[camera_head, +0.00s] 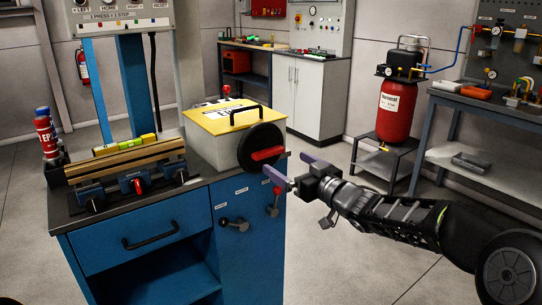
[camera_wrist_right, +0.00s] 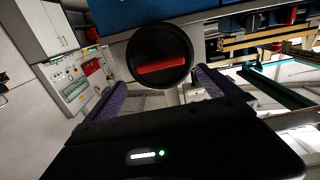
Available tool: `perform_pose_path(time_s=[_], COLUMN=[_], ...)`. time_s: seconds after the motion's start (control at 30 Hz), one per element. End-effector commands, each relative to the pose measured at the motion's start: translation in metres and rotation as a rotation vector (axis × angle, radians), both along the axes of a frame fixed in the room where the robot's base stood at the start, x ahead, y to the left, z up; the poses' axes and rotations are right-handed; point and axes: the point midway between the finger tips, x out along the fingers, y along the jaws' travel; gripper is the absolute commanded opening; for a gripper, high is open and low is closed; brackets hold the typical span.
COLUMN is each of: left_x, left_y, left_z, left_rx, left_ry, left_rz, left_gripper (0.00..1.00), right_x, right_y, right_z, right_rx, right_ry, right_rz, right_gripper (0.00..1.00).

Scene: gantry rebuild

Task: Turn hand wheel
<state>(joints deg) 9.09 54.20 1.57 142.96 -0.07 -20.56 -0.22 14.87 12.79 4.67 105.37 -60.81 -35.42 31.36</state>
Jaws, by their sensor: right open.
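The hand wheel (camera_head: 261,148) is a black disc with a red bar handle (camera_head: 267,153). It sits on the right side of a white box with a yellow lid (camera_head: 226,116) on the blue cabinet. My right gripper (camera_head: 291,169) is open, with two purple-grey fingers, just right of the wheel. In the right wrist view the wheel (camera_wrist_right: 160,56) is between and beyond the two fingers, and its red bar (camera_wrist_right: 162,66) lies nearly level. I cannot tell whether a finger touches the wheel. The jaws hold nothing. My left gripper is not in view.
The blue cabinet (camera_head: 141,267) has a drawer and small levers (camera_head: 233,224) below the wheel. A vise-like fixture (camera_head: 129,172) holds wooden strips at left. A red tank (camera_head: 396,110) stands on a low stand, with a grey workbench (camera_head: 486,172) at right. The floor between is clear.

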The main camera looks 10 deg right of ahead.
Motion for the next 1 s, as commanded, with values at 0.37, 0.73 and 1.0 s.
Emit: perform_pose_path(time_s=[0.37,0.73,1.0], left_x=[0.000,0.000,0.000], left_y=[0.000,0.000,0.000], left_z=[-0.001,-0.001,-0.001], left_rx=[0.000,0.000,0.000], left_ry=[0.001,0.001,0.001], left_rz=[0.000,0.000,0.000], left_gripper=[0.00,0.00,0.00], right_x=[0.030,0.071,0.073], right_y=[0.013,0.029,0.029], right_z=[-0.001,-0.001,-0.001], right_rx=[0.001,0.000,0.000], right_ry=[0.000,0.001,0.001], right_rz=[0.002,0.000,0.000], right_gripper=[1.00,1.00,1.00])
